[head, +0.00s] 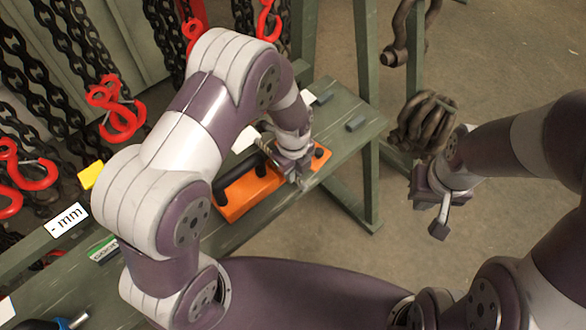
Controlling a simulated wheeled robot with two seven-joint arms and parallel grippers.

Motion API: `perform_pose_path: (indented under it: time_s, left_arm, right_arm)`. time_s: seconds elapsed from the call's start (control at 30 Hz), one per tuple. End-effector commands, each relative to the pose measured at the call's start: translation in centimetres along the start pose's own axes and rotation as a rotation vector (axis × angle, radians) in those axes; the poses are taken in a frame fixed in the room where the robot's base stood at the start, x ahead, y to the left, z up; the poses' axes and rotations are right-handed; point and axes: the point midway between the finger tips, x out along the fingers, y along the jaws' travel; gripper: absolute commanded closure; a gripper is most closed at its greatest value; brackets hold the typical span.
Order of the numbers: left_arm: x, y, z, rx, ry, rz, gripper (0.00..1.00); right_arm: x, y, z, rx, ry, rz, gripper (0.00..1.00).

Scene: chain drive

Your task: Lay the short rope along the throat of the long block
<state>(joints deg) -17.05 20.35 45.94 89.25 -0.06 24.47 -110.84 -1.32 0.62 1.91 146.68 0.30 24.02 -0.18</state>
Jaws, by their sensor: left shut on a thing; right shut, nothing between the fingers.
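The long orange block (250,204) lies on the green bench, with a thick dark bar-like piece (238,181) along its upper side. I cannot tell whether that piece is part of the block or a rope. My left gripper (303,182) is at the block's right part, low over its near edge. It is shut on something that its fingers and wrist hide. A small yellowish piece (264,144) shows just behind the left wrist. I cannot identify the short rope for certain. My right gripper (440,220) is shut and empty, over the floor right of the bench.
Red hooks (118,118) on dark chains hang at the back left. A dark chain bundle (425,122) hangs close behind my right gripper. Open floor (490,40) lies at the right.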

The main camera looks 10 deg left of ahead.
Motion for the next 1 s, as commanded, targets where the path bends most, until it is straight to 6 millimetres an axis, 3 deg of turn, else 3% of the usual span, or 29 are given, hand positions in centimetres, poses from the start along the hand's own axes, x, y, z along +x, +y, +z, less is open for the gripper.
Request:
perform_pose_path:
  time_s: [0.8,0.83,0.9,1.0]
  left_arm:
    - [1.2,0.0,0.0,0.000,0.000,-0.001,1.00]
    - [1.1,0.0,0.0,0.000,0.000,-0.001,0.74]
    - [1.1,0.0,0.0,0.000,0.000,-0.001,0.54]
    - [1.1,0.0,0.0,0.000,0.000,-0.001,0.54]
  right_arm:
    - [0.7,0.0,0.1,0.000,0.000,0.000,1.00]
    - [0.6,0.0,0.1,0.000,0.000,0.000,1.00]
    - [0.6,0.0,0.1,0.000,0.000,0.000,1.00]
    - [0.6,0.0,0.1,0.000,0.000,0.000,1.00]
